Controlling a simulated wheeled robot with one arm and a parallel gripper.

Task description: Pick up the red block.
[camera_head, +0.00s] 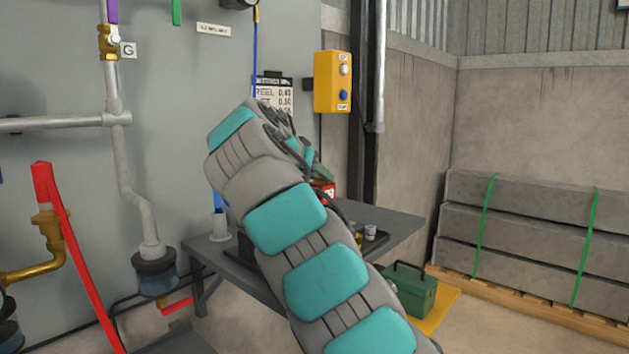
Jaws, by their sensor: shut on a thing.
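My arm reaches up across the middle of the view, and its bent end hides most of my gripper (312,170). Only some dark and teal parts of it show to the right of the arm. A small part of the red block (326,191) shows at the lower end of these parts, above the grey table (385,222). My gripper is shut on it. The fingertips and most of the block are hidden, and I cannot tell whether the block touches anything below.
Small items, including a small can (370,232), stand on the table behind my arm. A green toolbox (412,290) sits right of my arm. A yellow control box (332,82) hangs on the wall. Pipes (117,150) run at left; strapped grey slabs (530,235) lie right.

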